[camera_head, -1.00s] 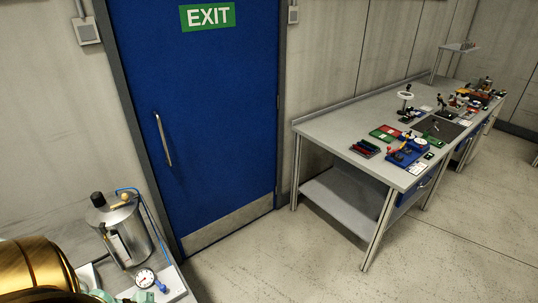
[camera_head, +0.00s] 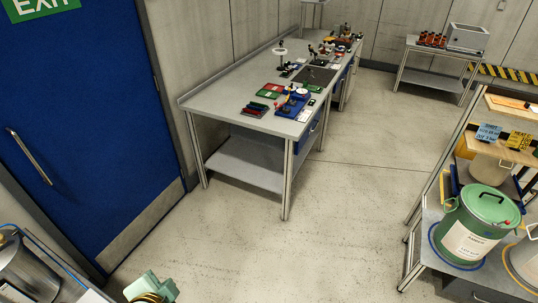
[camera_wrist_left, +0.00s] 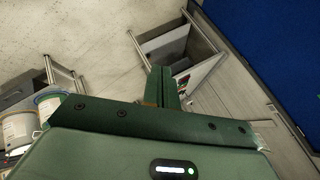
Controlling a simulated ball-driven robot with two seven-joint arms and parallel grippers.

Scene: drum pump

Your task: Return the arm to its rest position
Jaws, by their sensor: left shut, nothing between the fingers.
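In the left wrist view the two dark green fingers of my left gripper (camera_wrist_left: 167,88) are closed together with nothing between them. They point out over the open floor, and no object touches them. In the head view a pale green and gold part of my own arm shows at the bottom edge; the fingers cannot be made out there. My right gripper is in neither view.
A blue exit door (camera_head: 85,120) is at left, with a metal vessel (camera_head: 30,270) below it. A long workbench (camera_head: 230,105) with small items stands at the back. A shelf at right holds a green lidded drum (camera_head: 475,230). The floor (camera_head: 330,220) between is clear.

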